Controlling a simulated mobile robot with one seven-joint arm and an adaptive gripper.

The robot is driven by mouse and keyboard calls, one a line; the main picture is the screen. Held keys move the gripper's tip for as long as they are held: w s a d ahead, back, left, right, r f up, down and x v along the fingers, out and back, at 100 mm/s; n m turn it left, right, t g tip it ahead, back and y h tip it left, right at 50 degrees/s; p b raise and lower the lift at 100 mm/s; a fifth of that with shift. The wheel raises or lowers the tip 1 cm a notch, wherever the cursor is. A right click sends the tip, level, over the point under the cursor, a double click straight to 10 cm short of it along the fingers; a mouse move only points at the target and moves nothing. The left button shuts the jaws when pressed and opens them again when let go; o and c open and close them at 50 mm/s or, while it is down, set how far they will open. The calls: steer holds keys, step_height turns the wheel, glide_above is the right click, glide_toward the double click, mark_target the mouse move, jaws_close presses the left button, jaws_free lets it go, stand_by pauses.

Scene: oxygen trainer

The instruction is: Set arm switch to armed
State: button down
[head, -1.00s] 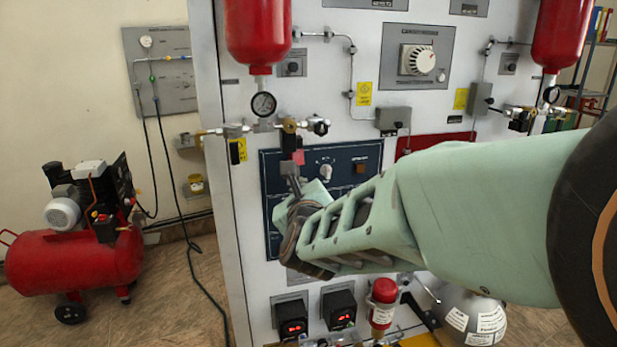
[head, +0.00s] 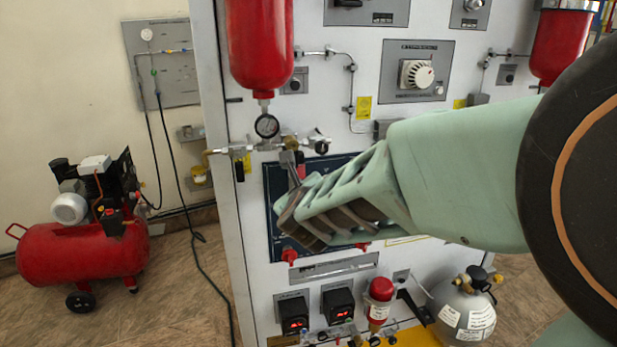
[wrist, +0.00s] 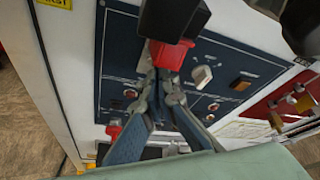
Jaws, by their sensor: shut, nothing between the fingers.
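The dark blue control panel (wrist: 222,48) carries a red piece (wrist: 172,56), which looks like a switch cover, left of a pale knob (wrist: 203,75). No label is readable, so I cannot tell for sure which is the arm switch or its position. My gripper (wrist: 160,84) is shut and empty, its tips just below the red piece in the wrist view. I cannot tell whether they touch it. In the head view, my gripper (head: 289,163) is at the panel's upper left, beside the red piece (head: 301,171). My arm hides much of the panel.
A gauge (head: 267,126) and valve fittings hang just above the tips. A black block (wrist: 173,18) sits close above the red piece. A red compressor (head: 85,250) stands on the floor at left, with free floor between.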

steer(key=shift+r, duration=0.35)
steer(key=shift+w, duration=0.1)
